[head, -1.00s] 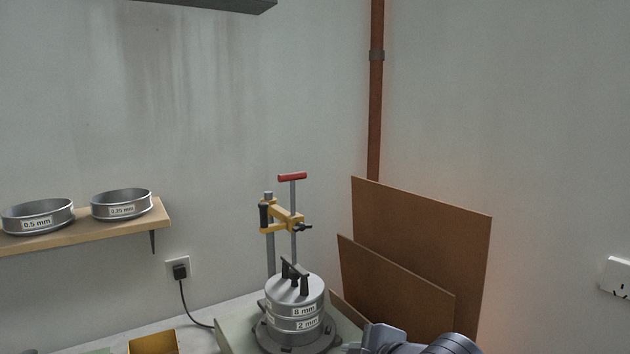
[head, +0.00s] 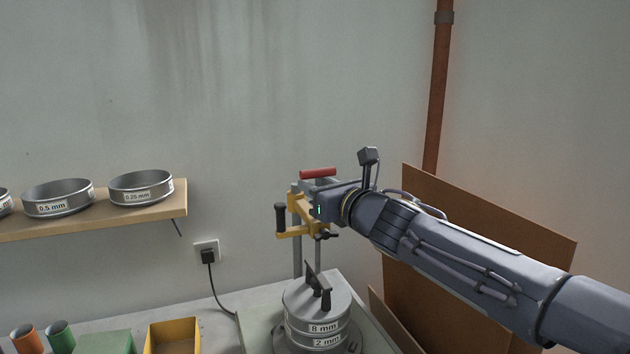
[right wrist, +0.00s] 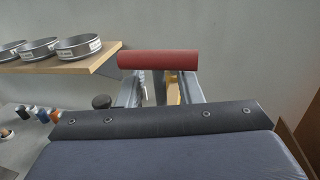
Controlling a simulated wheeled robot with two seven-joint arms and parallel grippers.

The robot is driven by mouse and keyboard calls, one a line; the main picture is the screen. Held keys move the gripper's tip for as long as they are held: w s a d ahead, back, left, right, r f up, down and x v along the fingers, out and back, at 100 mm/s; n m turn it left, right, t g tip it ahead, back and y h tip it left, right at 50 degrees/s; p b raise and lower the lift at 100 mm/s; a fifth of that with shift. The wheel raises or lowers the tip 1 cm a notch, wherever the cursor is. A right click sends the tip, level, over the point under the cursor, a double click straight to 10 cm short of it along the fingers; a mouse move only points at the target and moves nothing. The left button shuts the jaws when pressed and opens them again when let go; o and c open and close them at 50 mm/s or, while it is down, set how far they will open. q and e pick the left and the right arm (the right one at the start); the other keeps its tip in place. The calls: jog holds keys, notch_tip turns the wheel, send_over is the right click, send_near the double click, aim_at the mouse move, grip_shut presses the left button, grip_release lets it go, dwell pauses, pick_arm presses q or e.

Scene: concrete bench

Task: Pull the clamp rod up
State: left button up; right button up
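The clamp rod's red T-handle (head: 318,173) tops the rod above the yellow clamp bracket (head: 295,217). It also shows in the right wrist view (right wrist: 158,60), lying crosswise. My right gripper (head: 318,185) is at the rod's upper end, just under the handle. In the right wrist view its two fingers (right wrist: 160,88) are apart, one on each side below the handle, with part of the rod visible between them. I cannot tell whether either finger touches the rod. In the head view my right arm hides part of the rod. My left gripper is not in view.
A sieve stack (head: 317,310) with a dark-handled lid stands below the clamp. Brown boards (head: 480,260) lean behind my right arm. A wooden shelf (head: 90,220) holds several sieves at left. A yellow bin (head: 172,335) and small cups (head: 60,334) stand lower left.

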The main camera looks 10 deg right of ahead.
jog(key=shift+x, duration=0.95)
jog(key=shift+c, duration=0.4)
grip_shut()
